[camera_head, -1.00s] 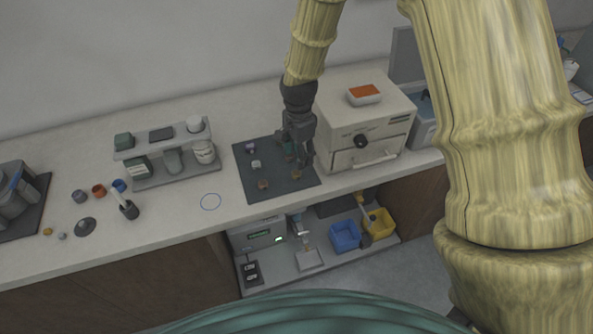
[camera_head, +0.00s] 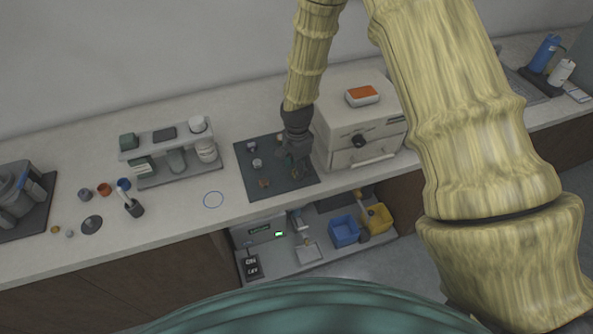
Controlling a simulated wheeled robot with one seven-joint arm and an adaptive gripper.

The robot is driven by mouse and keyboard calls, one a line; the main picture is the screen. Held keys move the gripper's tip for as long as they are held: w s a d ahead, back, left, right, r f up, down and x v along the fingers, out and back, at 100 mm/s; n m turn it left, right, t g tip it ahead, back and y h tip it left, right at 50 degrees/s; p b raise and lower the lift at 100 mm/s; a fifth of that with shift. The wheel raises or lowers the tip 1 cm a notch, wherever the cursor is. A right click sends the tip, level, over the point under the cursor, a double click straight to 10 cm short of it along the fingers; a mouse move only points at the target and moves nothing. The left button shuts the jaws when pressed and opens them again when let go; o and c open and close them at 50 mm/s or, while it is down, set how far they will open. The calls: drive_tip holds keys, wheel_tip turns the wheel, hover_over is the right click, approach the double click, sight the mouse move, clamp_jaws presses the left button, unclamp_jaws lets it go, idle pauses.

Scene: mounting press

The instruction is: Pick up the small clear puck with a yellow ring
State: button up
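Several small pucks sit on a dark mat (camera_head: 276,190) on the counter. A grey one (camera_head: 251,146) is at the back left, a pale one (camera_head: 257,163) is in front of it, and a brownish one (camera_head: 264,183) is near the front. Another brownish puck (camera_head: 297,174) is at the right, beside or under my gripper (camera_head: 294,164). The pucks are too small to tell which is clear with a yellow ring. My gripper points down low over the right part of the mat. Its fingertips are dark against the mat, and I cannot see whether they hold anything.
A cream press (camera_head: 345,125) with a knob and front handle stands close right of my gripper, an orange-topped dish (camera_head: 362,95) on it. A grey rack (camera_head: 180,178) stands left of the mat. The counter by the blue ring mark (camera_head: 213,200) is clear.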

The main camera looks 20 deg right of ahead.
drive_tip(key=shift+f, duration=1)
drive_tip(key=shift+c, duration=0.3)
drive_tip(key=c, duration=0.9)
drive_tip(key=shift+r, duration=0.15)
